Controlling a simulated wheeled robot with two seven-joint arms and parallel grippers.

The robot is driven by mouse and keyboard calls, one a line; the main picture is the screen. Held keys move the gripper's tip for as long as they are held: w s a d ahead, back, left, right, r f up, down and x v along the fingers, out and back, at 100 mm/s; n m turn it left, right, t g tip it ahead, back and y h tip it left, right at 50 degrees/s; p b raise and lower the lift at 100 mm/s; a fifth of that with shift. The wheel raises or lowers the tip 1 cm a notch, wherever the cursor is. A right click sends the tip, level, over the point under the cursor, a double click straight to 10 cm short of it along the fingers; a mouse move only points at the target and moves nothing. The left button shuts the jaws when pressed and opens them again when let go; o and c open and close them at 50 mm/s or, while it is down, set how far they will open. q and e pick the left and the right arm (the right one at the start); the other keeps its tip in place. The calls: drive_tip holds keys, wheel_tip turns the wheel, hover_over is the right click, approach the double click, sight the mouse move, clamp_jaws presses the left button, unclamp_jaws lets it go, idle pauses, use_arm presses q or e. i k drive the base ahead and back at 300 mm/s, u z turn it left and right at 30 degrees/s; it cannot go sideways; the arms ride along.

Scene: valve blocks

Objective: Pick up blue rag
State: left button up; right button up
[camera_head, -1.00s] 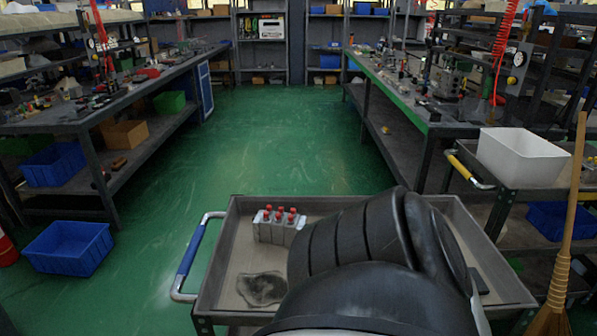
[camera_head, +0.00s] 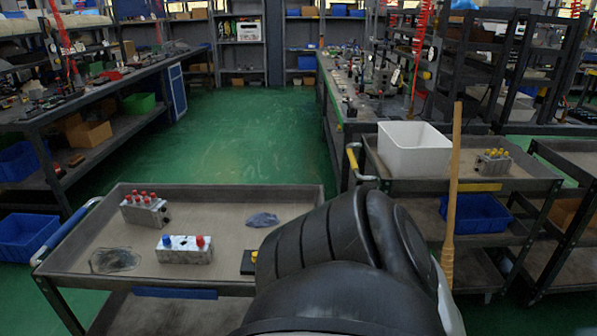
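A small crumpled blue rag (camera_head: 262,219) lies on the grey cart top (camera_head: 210,215), near its far right side. My black arm link covers the right front of the cart, to the right of and nearer than the rag, and is apart from it in the picture. Neither of my grippers shows in the head view.
A valve block with red knobs (camera_head: 144,210) and one with a blue and a red knob (camera_head: 185,249) stand on the cart. A yellow and black item (camera_head: 249,263) is partly hidden.

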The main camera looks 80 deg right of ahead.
sight(263, 219)
drive_tip(key=k, duration=0.5)
drive_tip(key=z, duration=1.05)
